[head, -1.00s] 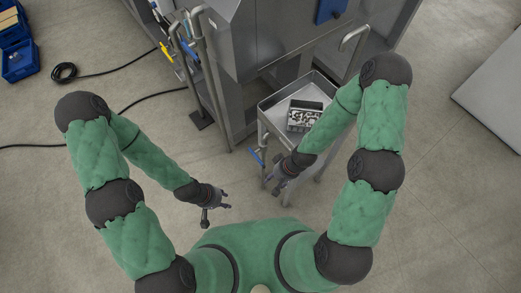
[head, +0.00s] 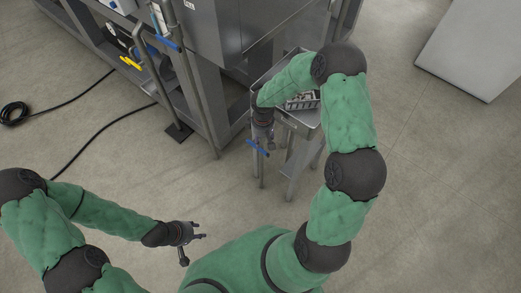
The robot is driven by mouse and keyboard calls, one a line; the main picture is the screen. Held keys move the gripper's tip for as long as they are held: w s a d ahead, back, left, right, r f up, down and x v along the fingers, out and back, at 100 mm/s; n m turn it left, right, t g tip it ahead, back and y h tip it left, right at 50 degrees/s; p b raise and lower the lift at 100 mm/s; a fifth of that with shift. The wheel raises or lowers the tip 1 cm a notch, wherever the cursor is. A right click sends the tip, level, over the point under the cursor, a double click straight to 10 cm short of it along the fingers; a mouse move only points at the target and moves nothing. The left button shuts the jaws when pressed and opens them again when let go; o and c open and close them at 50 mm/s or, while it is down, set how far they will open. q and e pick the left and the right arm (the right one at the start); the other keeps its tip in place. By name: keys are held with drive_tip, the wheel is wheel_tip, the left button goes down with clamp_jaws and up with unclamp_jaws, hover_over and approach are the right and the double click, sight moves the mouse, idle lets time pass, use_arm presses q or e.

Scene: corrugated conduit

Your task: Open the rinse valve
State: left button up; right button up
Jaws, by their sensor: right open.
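A blue lever handle (head: 255,147), likely the rinse valve's, is at the front of the steel sink stand (head: 284,118), on a short pipe. No label on it is readable. My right gripper (head: 267,146) points down right at this handle, with its jaws open. I cannot tell whether the fingers touch the lever or straddle it; the wrist hides part of the pipe. My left gripper (head: 203,231) is open and empty, low over bare floor, well away from the lever.
A grey steel frame and cabinet (head: 215,30) stand behind, with a yellow lever (head: 131,63) and another blue handle (head: 168,43) at the left. A metal part (head: 302,101) lies in the sink, partly hidden by my arm. Black hoses cross the floor at left; front floor is clear.

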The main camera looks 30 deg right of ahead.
wheel_tip(320, 180, down, 7)
drive_tip(key=shift+r+b, duration=0.1)
drive_tip(key=shift+b, duration=1)
drive_tip(key=shift+c, duration=0.3)
clamp_jaws()
